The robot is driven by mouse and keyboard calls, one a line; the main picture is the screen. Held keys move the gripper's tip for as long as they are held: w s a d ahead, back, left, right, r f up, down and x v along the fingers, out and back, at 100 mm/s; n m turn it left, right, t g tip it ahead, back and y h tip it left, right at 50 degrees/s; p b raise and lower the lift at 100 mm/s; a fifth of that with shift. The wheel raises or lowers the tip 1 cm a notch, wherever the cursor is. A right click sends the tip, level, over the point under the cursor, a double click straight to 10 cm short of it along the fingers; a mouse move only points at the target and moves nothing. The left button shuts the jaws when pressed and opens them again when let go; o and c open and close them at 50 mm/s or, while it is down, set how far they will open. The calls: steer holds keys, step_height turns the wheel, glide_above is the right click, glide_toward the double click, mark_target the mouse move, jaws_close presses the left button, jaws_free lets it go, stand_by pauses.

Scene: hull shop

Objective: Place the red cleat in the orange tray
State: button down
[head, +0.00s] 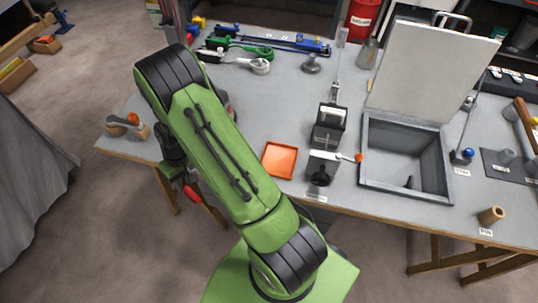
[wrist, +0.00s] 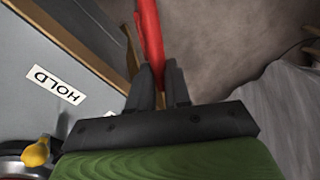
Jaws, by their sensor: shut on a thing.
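The red cleat (head: 193,192) shows just past the left front edge of the table, below my arm in the head view. My gripper (wrist: 160,78) is shut on it, and the cleat (wrist: 150,32) sticks out beyond the fingertips in the wrist view. In the head view my gripper (head: 184,177) is partly hidden by my arm. The orange tray (head: 280,160) lies flat and empty on the grey table, to the right of the cleat and my arm.
A black device with a lever (head: 322,168) stands just right of the tray. Farther right is an open grey bin (head: 405,158) with its lid raised. Clamps (head: 240,50) lie at the back. A HOLD label (wrist: 58,85) shows in the wrist view.

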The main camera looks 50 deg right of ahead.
steer(key=d+r, duration=0.2)
steer(key=s+d+r+m+p, duration=0.1)
steer(key=d, duration=0.2)
steer(key=d+r+m, duration=0.1)
steer(key=d+r, duration=0.1)
steer(key=d, duration=0.1)
steer(key=shift+s+d+r+t+p, duration=0.2)
steer(key=shift+d+r+t+p, duration=0.05)
steer(key=shift+r+t+p, duration=0.1)
steer(key=s+d+r+m+p, duration=0.2)
steer(key=s+d+r+m, duration=0.1)
steer(key=s+d+r, duration=0.5)
steer(key=s+d+r+m+p, duration=0.25)
steer(key=s+d+r, duration=0.3)
steer(key=d, duration=0.55)
steer(key=shift+t+h, duration=0.3)
steer(key=shift+t, duration=0.15)
step_height(320, 180, down, 17)
steer(key=b, duration=0.6)
steer(key=shift+a+r+b, duration=0.1)
steer(key=shift+r+b, duration=0.05)
steer(key=shift+b, duration=0.2)
steer(key=shift+s, duration=0.1)
